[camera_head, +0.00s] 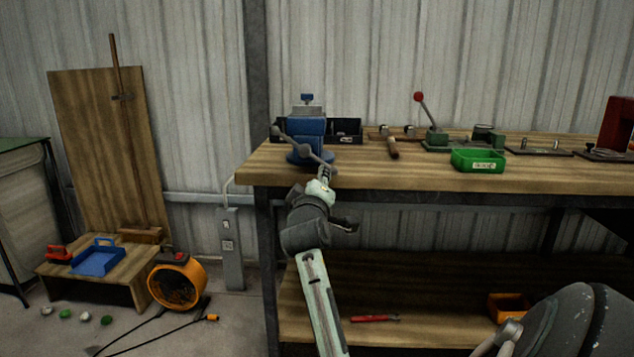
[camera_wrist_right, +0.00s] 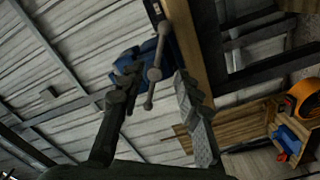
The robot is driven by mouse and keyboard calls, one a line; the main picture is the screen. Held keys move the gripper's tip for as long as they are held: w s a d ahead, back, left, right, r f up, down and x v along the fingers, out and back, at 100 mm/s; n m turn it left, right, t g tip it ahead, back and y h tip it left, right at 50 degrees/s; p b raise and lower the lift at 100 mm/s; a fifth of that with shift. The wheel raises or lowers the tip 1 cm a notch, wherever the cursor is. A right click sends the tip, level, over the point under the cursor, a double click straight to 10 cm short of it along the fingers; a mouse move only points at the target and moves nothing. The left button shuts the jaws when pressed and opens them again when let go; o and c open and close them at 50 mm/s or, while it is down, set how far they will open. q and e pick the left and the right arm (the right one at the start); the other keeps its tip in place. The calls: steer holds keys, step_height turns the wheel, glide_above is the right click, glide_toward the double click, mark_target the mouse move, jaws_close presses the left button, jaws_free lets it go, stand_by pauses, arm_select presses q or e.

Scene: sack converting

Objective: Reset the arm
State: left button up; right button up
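My right arm (camera_head: 322,300) rises through the middle of the head view, with its wrist (camera_head: 306,225) in front of the bench's left end. It overlaps the lower part of the blue vise (camera_head: 308,128) in the picture. In the right wrist view, my right gripper (camera_wrist_right: 157,85) has its two fingers spread apart. The vise (camera_wrist_right: 132,58) and its bar handle (camera_wrist_right: 154,72) show beyond and between the fingers. I see nothing held, and I cannot tell whether the fingers touch the handle. My left gripper does not show.
Cables lie on the floor.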

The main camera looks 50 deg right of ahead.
stand_by(0.4)
steer(key=s+a+f+n+g+y, duration=0.1)
steer(key=a+f+y, duration=0.4)
steer(key=f, duration=0.7)
steer(key=s+a+f+n+g+y, duration=0.1)
steer(key=s+a+f+y, duration=0.1)
steer(key=a+f, duration=0.8)
arm_select(q)
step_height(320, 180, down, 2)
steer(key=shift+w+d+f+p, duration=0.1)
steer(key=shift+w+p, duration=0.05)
steer(key=shift+p, duration=0.3)
arm_select(e)
steer(key=s+a+f+g+y, duration=0.2)
steer(key=s+a+f, duration=0.2)
steer(key=s+f, duration=0.3)
steer(key=s+a+f+g+y, duration=0.2)
steer(key=s+a+f, duration=0.2)
steer(key=f, duration=0.5)
steer(key=s+a+f+m+g+y, duration=0.1)
steer(key=s+a+f, duration=0.3)
steer(key=s+f, duration=0.4)
steer(key=shift+s+g+y, duration=0.4)
steer(key=shift+s+g, duration=0.1)
steer(key=shift+s, duration=0.35)
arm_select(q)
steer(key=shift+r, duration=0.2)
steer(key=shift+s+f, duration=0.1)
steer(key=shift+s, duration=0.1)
